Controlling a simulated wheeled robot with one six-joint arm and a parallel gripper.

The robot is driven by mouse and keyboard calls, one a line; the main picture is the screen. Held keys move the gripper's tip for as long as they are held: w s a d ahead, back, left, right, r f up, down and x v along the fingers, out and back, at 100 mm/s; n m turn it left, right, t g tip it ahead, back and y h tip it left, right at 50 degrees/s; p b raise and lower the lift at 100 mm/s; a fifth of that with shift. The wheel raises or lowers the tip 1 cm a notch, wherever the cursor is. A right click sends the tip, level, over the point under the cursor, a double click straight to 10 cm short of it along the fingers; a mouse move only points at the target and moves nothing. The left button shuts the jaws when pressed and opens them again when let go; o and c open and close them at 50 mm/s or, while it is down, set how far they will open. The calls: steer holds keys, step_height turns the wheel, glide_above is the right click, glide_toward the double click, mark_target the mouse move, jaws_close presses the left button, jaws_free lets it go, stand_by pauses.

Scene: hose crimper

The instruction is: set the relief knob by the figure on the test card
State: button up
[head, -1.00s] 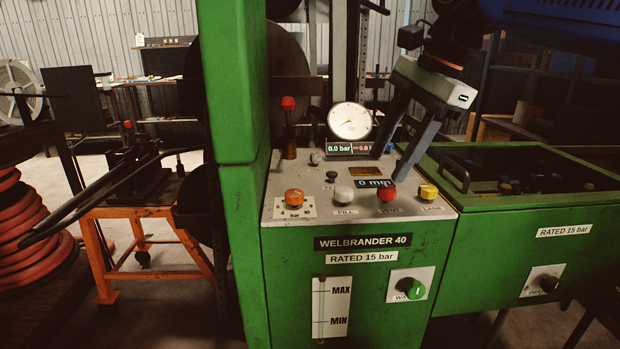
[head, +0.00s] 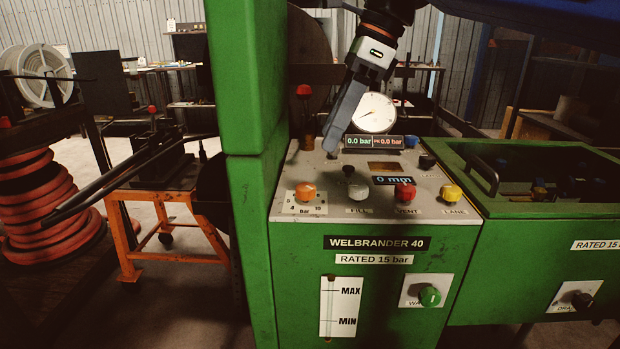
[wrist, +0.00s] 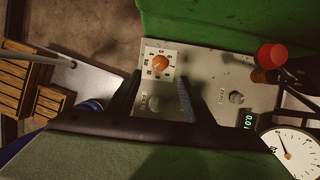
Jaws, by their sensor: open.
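The orange relief knob (head: 305,191) sits on a white scale plate marked in bar, with 4 and 10 readable, at the front left of the panel. In the wrist view the knob (wrist: 160,64) and its plate show just beyond and between my fingertips. My gripper (head: 332,146) is open and empty, pointing down above the panel, apart from the knob. Its two dark fingers (wrist: 159,84) are spread in the wrist view. I cannot make out a test card in either view. The knob's exact setting is too small to read.
White FILL (head: 358,192), red VENT (head: 405,192) and yellow LANE (head: 451,193) knobs stand to the right. The round gauge (head: 374,113) and the 0.0 bar display (head: 372,142) are behind. A tall green column (head: 250,90) rises close on the left.

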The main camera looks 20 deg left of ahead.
mark_target(306, 186)
steer(key=x, duration=1.1)
steer(key=c, duration=1)
